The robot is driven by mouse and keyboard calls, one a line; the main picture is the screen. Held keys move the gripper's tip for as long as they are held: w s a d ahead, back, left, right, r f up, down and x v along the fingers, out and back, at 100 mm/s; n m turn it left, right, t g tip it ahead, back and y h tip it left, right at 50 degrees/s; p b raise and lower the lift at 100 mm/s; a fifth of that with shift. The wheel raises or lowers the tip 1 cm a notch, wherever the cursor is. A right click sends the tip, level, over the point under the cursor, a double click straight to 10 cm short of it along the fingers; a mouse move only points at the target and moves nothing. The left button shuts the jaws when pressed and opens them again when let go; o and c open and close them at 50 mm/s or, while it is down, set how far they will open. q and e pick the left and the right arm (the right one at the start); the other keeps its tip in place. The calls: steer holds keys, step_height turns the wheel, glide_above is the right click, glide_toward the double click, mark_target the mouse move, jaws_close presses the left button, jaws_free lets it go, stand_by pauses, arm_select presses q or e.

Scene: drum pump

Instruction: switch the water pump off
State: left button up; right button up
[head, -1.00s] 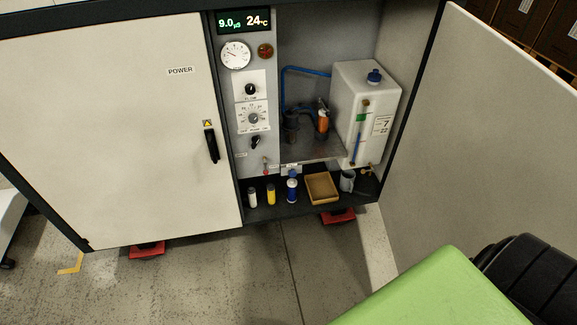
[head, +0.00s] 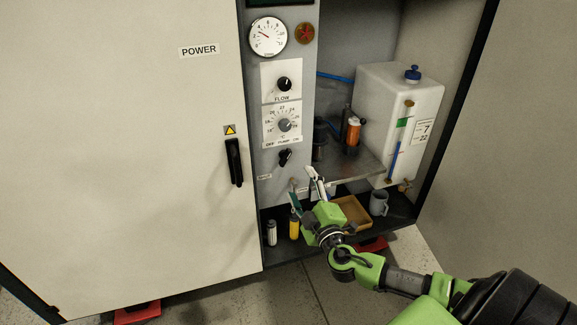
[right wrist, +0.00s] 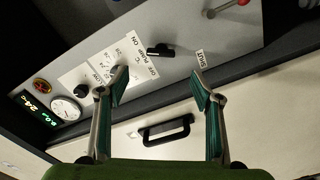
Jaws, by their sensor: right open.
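The black pump switch (head: 285,158) sits on the grey control panel, under a label reading OFF PUMP ON. It also shows in the right wrist view (right wrist: 160,50) as a black bar-shaped knob beside the same label. I cannot tell for sure which mark it points to. My right gripper (head: 302,180) is open and empty, just below and a little right of the switch in the head view. In the right wrist view its fingers (right wrist: 160,78) are spread, with the switch beyond the gap between them, apparently untouched. My left gripper is not in view.
Above the switch are a temperature dial (head: 285,125), a FLOW knob (head: 284,84) and a gauge (head: 268,37). A red-tipped lever (right wrist: 243,2) is near the SHUT label. A door handle (head: 235,163) protrudes at left. A white tank (head: 385,115), mug (head: 379,203) and wooden tray (head: 355,210) are at right.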

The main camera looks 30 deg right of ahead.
mark_target(287, 160)
steer(key=x, duration=1.1)
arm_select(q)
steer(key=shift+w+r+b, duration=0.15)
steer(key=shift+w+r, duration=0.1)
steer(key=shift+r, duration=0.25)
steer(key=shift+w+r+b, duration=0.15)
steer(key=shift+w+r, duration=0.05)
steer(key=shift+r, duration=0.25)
arm_select(e)
steer(key=shift+w+d+f, duration=0.1)
steer(key=shift+w+d, duration=0.1)
steer(key=shift+w, duration=0.5)
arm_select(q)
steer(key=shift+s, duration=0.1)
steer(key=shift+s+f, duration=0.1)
arm_select(e)
steer(key=c, duration=1.1)
